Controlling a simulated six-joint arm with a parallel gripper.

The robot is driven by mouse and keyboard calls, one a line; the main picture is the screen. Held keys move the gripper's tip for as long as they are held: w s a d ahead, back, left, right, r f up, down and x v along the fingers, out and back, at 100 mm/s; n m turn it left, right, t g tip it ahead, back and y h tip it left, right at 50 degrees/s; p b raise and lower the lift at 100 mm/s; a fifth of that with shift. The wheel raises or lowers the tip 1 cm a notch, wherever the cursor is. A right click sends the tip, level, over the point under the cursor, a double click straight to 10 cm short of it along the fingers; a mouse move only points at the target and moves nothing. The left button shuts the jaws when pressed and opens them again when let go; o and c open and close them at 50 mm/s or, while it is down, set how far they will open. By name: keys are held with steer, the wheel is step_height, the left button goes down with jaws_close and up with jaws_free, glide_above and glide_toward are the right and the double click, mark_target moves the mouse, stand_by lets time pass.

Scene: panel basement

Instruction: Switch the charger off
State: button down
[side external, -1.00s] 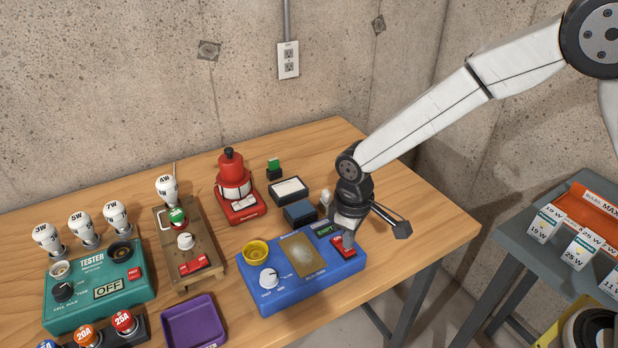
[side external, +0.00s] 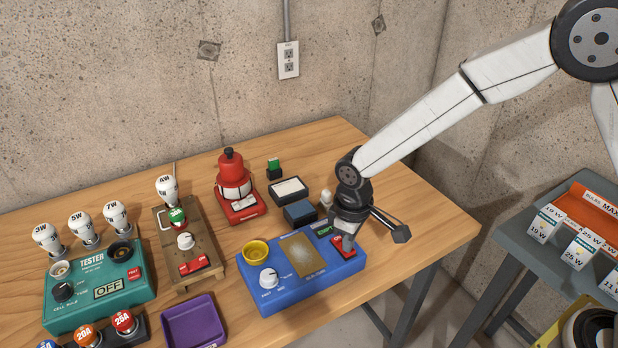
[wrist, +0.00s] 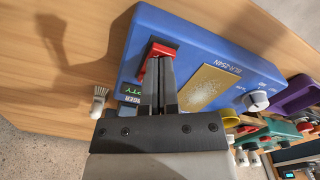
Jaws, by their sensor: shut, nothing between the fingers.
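A blue box (side external: 300,297) stands near the table's front edge and fills much of the wrist view (wrist: 205,45). It carries a white dial (side external: 269,279), a gold plate (side external: 303,256), a small display with green letters and a red rocker switch (side external: 336,250) at its right end. The switch also shows in the wrist view (wrist: 163,48), partly hidden by my fingers. My gripper (side external: 346,245) is shut and empty, pointing down with its tips at the switch. I cannot tell whether they touch it or which way it is tipped.
A yellow cup (side external: 255,252) is at the box's back left. A small dark blue block (side external: 300,213) and a white-bristled brush (wrist: 98,101) lie close behind. A purple tray (side external: 193,322) and teal tester (side external: 98,289) stand left. The table right of the box is clear.

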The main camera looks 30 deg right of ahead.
steer(key=shift+f, duration=0.2)
steer(key=shift+r, duration=3.55)
steer(key=shift+s+d, duration=0.15)
steer(key=shift+d, duration=0.35)
steer(key=s+d+m+t, duration=0.2)
steer(key=s+d+m, duration=0.4)
steer(key=s+d, duration=0.5)
steer(key=d, duration=0.4)
steer(key=shift+s+d+f+t, duration=0.15)
steer(key=shift+s+d+t, duration=0.15)
steer(key=shift+s, duration=0.1)
